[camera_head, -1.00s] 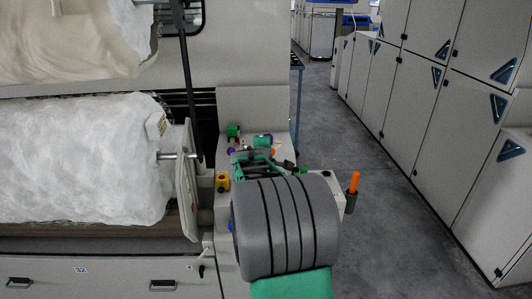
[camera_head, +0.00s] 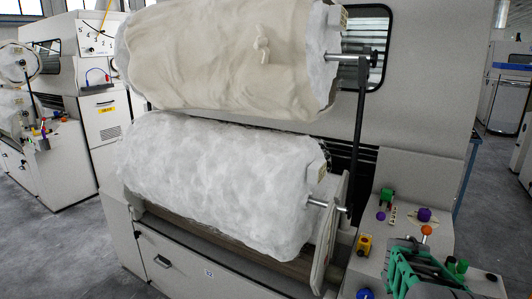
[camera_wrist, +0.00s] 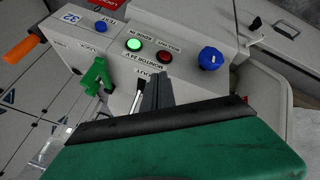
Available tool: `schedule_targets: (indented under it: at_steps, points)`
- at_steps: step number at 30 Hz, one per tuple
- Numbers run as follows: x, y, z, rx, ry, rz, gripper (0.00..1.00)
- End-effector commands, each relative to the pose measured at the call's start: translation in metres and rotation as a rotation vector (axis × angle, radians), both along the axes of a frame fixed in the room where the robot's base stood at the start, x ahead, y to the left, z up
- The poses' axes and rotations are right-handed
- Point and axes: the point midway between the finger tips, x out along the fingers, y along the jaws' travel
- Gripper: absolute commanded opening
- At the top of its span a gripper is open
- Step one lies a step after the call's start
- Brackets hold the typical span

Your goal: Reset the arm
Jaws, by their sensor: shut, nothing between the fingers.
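My gripper (camera_head: 400,248), with green and black parts, is at the lower right of the head view, over the grey control panel (camera_head: 385,285) at the machine's end. In the wrist view my gripper's dark fingers (camera_wrist: 157,92) are together, with nothing visible between them. They point at a panel face with a lit green button (camera_wrist: 134,44), a red button (camera_wrist: 166,57) and a blue knob (camera_wrist: 210,58). I cannot tell whether the fingertips touch the panel. My green wrist part fills the bottom of that view and hides what lies behind it.
A green lever (camera_wrist: 97,75) and an orange handle (camera_wrist: 20,49) stick out near the gripper. A white roll (camera_head: 215,180) lies below a cloth-covered roll (camera_head: 220,60) left of the panel. Open floor (camera_head: 60,250) lies at far left.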

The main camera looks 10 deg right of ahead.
Motion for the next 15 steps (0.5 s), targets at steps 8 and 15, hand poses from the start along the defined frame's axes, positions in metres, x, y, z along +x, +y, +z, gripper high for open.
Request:
schedule_targets:
  at_steps: [8,15]
  points:
    - [-0.12,0.164,-0.04,0.475,0.23,-0.322,0.0]
    - [-0.13,0.285,0.016,0.441,0.181,0.061,0.0]
